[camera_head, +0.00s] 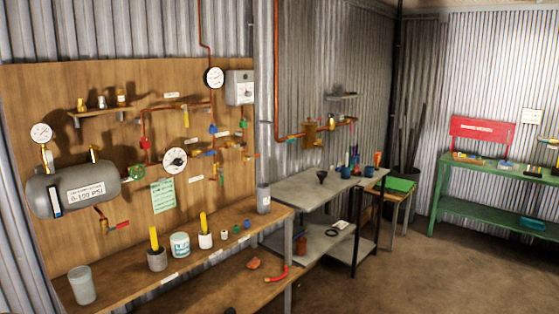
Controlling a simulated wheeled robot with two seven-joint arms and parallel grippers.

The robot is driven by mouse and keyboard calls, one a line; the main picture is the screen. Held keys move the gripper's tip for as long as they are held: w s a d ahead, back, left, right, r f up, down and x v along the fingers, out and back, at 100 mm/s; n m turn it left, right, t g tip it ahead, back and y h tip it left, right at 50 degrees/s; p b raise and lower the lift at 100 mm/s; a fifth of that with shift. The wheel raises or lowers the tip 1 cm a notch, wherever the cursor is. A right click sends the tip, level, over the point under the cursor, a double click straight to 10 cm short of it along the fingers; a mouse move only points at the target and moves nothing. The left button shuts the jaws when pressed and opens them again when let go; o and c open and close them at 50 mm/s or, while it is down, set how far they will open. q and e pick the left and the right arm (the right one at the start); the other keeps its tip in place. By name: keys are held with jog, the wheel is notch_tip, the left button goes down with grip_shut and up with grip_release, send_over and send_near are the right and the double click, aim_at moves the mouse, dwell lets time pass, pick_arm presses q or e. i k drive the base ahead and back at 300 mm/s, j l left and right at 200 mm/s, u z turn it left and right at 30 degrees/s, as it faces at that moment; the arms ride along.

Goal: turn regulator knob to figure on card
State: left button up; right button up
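A wooden board (60,95) on the left wall carries pipework and gauges. A round white dial with a dark centre (175,160), which looks like the regulator knob, sits near the board's middle. Its setting is too small to read. A green card (163,195) with small, unreadable writing hangs just below and left of it. A green handwheel (137,171) is left of the dial. Neither of my grippers is in view.
A wooden bench (215,238) below the board holds cups, a white tub (180,245) and yellow-handled tools. Another gauge (214,77) and a grey box (240,87) are higher up. A grey table (320,190) stands beyond. Brown floor (430,275) at the right is clear.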

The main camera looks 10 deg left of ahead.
aim_at(178, 162)
jog(key=i+l+z, duration=0.1)
jog(key=i, duration=0.45)
jog(key=i+l+z, duration=0.1)
jog(key=i+l, duration=0.2)
jog(key=i, duration=0.2)
jog(key=i+j+u, duration=0.2)
jog(key=i+u, duration=0.25)
jog(key=i+j+u, duration=0.1)
jog(key=i+u, duration=0.15)
jog(key=u, duration=0.15)
jog(key=i+u, duration=0.45)
jog(key=i+l+u, duration=0.2)
jog(key=u, duration=0.2)
jog(key=i+l, duration=0.05)
jog(key=i, duration=0.05)
